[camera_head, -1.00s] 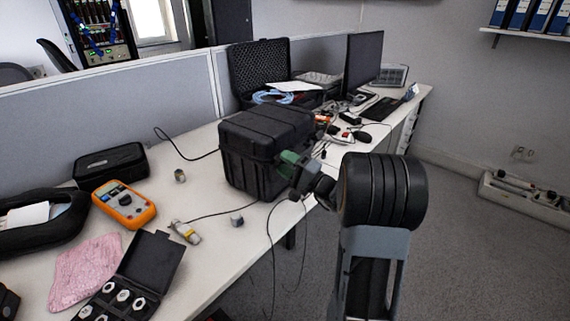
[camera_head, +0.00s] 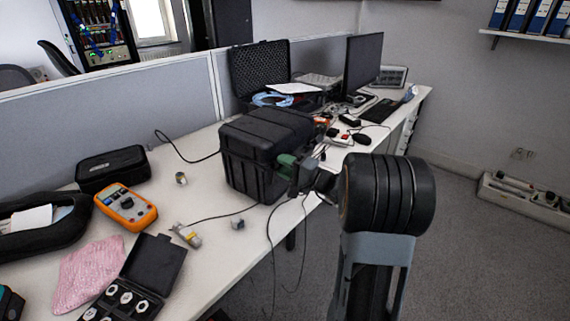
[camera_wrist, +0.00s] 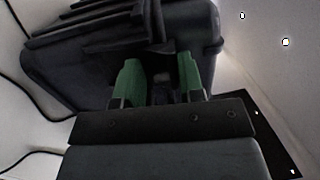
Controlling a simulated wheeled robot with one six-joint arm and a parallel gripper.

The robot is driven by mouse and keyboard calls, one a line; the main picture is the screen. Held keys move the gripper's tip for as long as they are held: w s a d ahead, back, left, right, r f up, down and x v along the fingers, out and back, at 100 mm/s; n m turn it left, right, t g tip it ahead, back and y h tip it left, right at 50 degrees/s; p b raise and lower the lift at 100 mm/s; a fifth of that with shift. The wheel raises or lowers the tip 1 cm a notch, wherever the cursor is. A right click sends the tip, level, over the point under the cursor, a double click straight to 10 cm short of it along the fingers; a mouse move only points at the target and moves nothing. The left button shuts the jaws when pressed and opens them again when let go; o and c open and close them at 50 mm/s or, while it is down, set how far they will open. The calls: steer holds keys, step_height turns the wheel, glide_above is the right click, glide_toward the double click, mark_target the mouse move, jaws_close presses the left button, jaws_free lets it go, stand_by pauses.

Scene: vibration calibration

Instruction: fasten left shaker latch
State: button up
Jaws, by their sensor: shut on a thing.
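The shaker is a black hard case (camera_head: 262,150) with a ribbed lid, standing shut on the white desk. My gripper (camera_head: 288,166) is at the case's front right side, with green fingers pressed up against it. In the wrist view the two green fingertips of my gripper (camera_wrist: 160,80) straddle a dark part on the face of the black case (camera_wrist: 75,65). The gripper is shut on that dark part, which looks like a latch (camera_wrist: 163,88); its exact shape and position are lost in shadow.
An orange multimeter (camera_head: 126,207), a black pouch (camera_head: 111,168), a pink cloth (camera_head: 88,272) and an open black box (camera_head: 140,280) lie on the left. An open foam-lined case (camera_head: 259,72) and a monitor (camera_head: 363,62) stand behind. A thin cable hangs over the desk edge.

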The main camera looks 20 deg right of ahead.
steer(key=shift+r+g+h, duration=0.1)
steer(key=shift+g+h, duration=0.2)
steer(key=shift+g, duration=0.1)
steer(key=o, duration=0.6)
steer(key=shift+o, duration=0.2)
steer(key=v, duration=1.3)
steer(key=shift+s+d, duration=0.25)
steer(key=shift+s, duration=0.1)
